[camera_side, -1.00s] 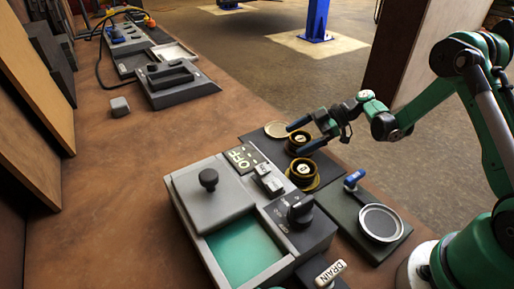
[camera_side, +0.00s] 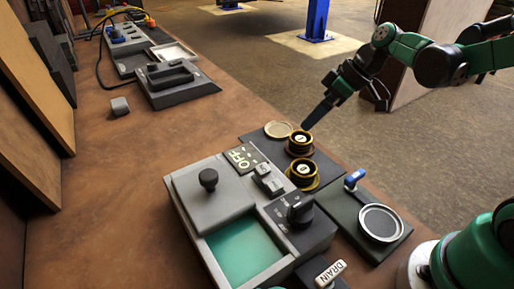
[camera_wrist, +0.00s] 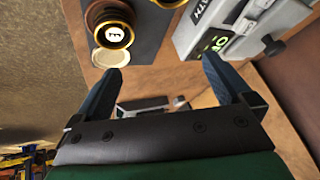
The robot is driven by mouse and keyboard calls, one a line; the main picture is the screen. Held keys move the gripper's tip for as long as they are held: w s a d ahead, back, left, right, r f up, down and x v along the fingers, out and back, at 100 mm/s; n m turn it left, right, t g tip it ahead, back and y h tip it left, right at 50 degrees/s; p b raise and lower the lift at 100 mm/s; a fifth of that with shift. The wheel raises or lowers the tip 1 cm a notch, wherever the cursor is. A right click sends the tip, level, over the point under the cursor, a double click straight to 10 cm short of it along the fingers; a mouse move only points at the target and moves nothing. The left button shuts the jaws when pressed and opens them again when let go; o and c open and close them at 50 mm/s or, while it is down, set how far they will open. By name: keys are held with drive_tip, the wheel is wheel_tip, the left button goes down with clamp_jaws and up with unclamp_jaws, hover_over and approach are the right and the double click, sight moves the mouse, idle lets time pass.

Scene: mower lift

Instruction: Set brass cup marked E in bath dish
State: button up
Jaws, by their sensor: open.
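Two dark cups with brass rims stand on a dark mat beside the bath unit. The far cup (camera_side: 300,143) shows in the wrist view (camera_wrist: 113,33) with a white top mark that looks like a turned E. The near cup (camera_side: 302,173) has a mark too small to read. My gripper (camera_side: 308,126) is open and empty, pointing down just above and beyond the far cup. In the wrist view its two blue fingers (camera_wrist: 162,64) are apart, with the far cup beyond the left fingertip. The grey bath unit (camera_side: 178,205) has a teal basin (camera_side: 243,252) uncovered at its front.
A pale round disc (camera_side: 278,129) lies by the far cup. A grey lid with a black knob (camera_side: 208,180) covers the basin's back part. A round dish (camera_side: 381,222) and blue lever (camera_side: 354,178) sit at right. A small grey block (camera_side: 119,107) lies on open bench.

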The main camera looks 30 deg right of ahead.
drive_tip(key=s+a+r+m+t+h, duration=0.1)
drive_tip(key=s+m+t+h, duration=0.1)
drive_tip(key=s, duration=0.4)
drive_tip(key=shift+a+r+m+h, duration=0.35)
drive_tip(key=shift+m+h, duration=0.55)
drive_tip(key=shift+m, duration=0.2)
drive_tip(key=shift+o, duration=0.2)
drive_tip(key=shift+s+m+t+h, duration=0.4)
drive_tip(key=shift+s+m+t, duration=0.1)
drive_tip(key=shift+s, duration=0.05)
drive_tip(key=g, duration=0.1)
approach(300, 138)
drive_tip(key=shift+w+a+f+m+g, duration=0.15)
drive_tip(key=shift+w+f+m+g, duration=0.15)
drive_tip(key=shift+w+f+g, duration=0.7)
drive_tip(key=shift+w+x, duration=0.2)
drive_tip(key=shift+x, duration=3.2)
